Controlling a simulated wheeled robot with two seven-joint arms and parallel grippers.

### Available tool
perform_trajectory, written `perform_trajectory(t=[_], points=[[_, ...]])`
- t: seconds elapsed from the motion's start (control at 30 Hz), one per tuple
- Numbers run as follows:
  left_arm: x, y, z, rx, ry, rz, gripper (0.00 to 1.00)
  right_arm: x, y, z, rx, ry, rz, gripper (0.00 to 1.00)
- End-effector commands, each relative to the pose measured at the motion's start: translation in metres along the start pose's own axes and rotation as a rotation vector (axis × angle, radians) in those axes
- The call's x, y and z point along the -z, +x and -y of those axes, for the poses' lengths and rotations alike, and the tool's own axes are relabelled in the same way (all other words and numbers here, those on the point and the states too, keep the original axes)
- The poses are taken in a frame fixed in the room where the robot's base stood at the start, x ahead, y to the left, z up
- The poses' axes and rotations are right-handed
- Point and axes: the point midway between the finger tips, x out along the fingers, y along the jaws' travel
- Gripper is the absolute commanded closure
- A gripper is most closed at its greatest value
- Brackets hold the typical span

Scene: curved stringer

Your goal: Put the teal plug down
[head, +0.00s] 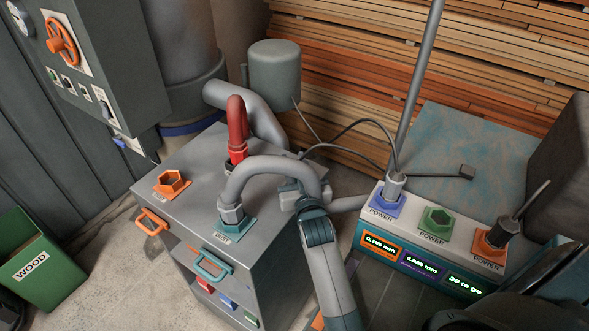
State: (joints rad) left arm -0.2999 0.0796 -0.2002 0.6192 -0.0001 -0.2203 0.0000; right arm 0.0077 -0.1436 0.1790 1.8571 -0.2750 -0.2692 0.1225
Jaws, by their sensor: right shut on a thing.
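A thick grey curved hose (262,165) arches over the top of the grey cabinet. Its lower-left end, a grey collar (232,213), stands upright at the teal socket (232,233) labelled DUST; I cannot tell whether it is fully seated. No separate teal-coloured plug shows. My right gripper (291,190) is at the right-hand end of the arch and appears shut on the hose there. The gripper and wrist hide part of that end. My left gripper is not in view.
A power box (400,228) with blue, green and orange sockets stands at right. A green bin (35,262) is at left.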

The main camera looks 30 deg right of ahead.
Motion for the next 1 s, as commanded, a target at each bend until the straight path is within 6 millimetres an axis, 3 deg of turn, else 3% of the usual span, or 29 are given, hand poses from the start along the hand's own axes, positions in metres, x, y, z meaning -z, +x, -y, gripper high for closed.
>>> perform_trajectory(t=[0.53,0.57,0.6,1.0], points=[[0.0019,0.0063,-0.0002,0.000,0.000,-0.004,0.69,-0.0079,0.0001,0.0000,0.000,0.000,-0.001,0.96],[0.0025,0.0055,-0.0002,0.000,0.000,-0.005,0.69,-0.0073,0.0000,0.0000,0.000,0.000,0.000,0.64],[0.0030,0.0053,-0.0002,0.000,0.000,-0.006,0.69,-0.0071,0.0000,0.0000,0.000,0.000,0.000,0.55],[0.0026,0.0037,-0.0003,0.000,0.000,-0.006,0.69,-0.0042,0.0000,0.0000,0.000,0.000,-0.001,0.53]])
